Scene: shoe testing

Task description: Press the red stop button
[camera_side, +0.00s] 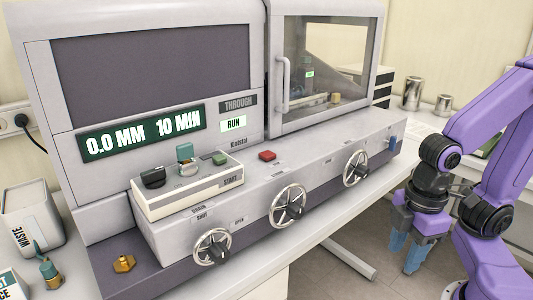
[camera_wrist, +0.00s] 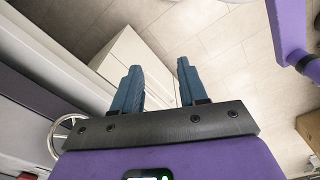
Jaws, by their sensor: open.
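The red button (camera_side: 267,156) sits on the top ledge of the grey machine (camera_side: 310,140), in front of the windowed door. A green button (camera_side: 220,159) is on the raised white box to its left, near the word START. My gripper (camera_side: 408,245) is at the right in the side view, beyond the machine's right end and lower than the ledge. Its blue fingers point down, apart and empty. In the wrist view my gripper (camera_wrist: 158,85) shows open fingers over the floor.
Handwheels (camera_side: 289,205) stick out from the machine's front. A black knob (camera_side: 153,177) and a small teal-topped part stand on the white box (camera_side: 188,191). A display (camera_side: 143,133) reads 0.0 MM 10 MIN, and a lit sign (camera_side: 233,124) reads RUN. Metal cups (camera_side: 412,94) stand behind.

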